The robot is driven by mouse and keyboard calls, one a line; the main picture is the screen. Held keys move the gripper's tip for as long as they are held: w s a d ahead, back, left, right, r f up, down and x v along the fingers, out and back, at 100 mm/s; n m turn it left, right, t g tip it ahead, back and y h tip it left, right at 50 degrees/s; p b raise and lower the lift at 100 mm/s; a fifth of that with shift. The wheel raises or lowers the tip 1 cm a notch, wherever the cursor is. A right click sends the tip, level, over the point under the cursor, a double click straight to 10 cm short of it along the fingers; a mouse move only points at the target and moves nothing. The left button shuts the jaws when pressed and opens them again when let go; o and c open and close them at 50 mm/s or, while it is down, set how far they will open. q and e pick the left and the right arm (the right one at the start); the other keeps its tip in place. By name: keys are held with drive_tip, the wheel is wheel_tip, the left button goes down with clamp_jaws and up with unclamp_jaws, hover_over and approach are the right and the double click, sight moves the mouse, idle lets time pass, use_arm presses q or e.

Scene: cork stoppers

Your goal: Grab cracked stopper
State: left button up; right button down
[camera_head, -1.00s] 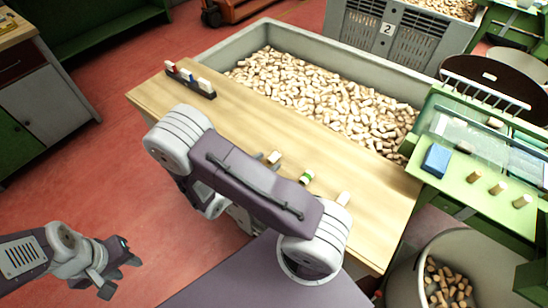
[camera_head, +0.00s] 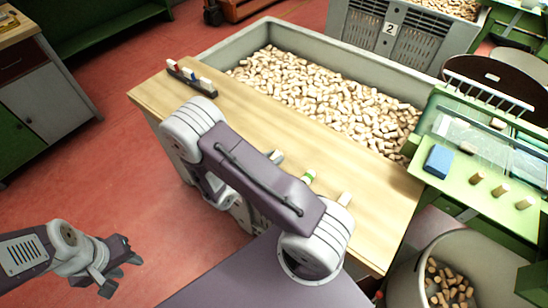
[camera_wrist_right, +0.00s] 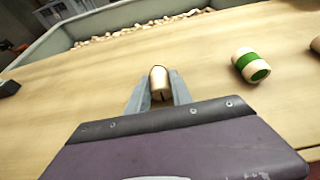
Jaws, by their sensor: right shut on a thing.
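My right gripper (camera_wrist_right: 158,92) is shut on a tan cork stopper (camera_wrist_right: 159,78) at the wooden table top. The stopper sits between the two grey fingers and has a dark crack-like line at its near end. In the head view my right arm hides most of this stopper. A green-banded stopper (camera_head: 309,176) lies to the right of it and shows in the right wrist view (camera_wrist_right: 250,65). A plain stopper (camera_head: 344,199) lies further right, cut off at the wrist view's edge. My left gripper (camera_head: 122,272) is open and empty over the red floor.
The wooden table (camera_head: 255,115) holds a dark rack (camera_head: 192,80) with coloured blocks at its far left. A grey bin (camera_head: 262,38) full of corks stands behind. A green bench (camera_head: 455,186) with a blue block (camera_head: 438,160) and a round bin (camera_head: 408,285) are at right.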

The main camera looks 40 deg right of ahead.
sight(275, 158)
drive_tip(key=r, duration=0.4)
drive_tip(key=shift+s+d+r+p, duration=0.25)
drive_tip(key=shift+d+r+p, duration=0.05)
drive_tip(key=shift+r+p, duration=0.05)
drive_tip(key=s+d+r, duration=0.2)
drive_tip(key=d, duration=0.1)
drive_tip(key=shift+s+r, duration=0.1)
drive_tip(key=shift+s, duration=0.3)
drive_tip(key=s+d+r+p, duration=0.4)
drive_tip(key=d+p, duration=0.1)
drive_tip(key=p, duration=0.6)
drive_tip(key=shift+s, duration=0.25)
